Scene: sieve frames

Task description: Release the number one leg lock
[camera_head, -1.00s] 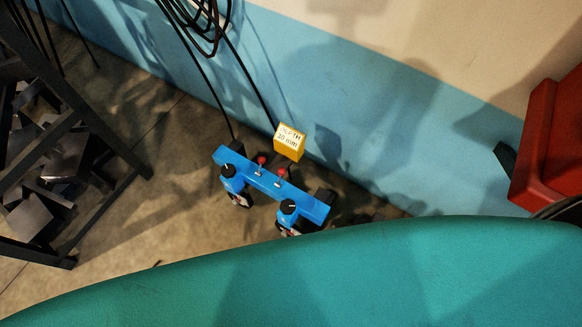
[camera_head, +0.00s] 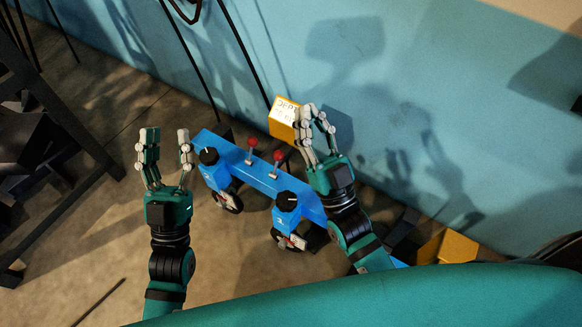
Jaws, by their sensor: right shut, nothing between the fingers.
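The left unit's knob (camera_head: 209,155) and the right unit's knob (camera_head: 286,200) each show a white mark. I cannot read for certain which leg is number one. Two levers with red balls, a left one (camera_head: 252,142) and a right one (camera_head: 278,155), stand on the beam. My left gripper (camera_head: 167,142) is open and empty, left of the left unit. My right gripper (camera_head: 314,112) is shut and empty above the beam's right end, partly hiding it.
Black cables (camera_head: 185,55) hang along the blue wall. A dark metal frame (camera_head: 75,125) stands at the left. Another yellow object (camera_head: 455,248) is at the lower right.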

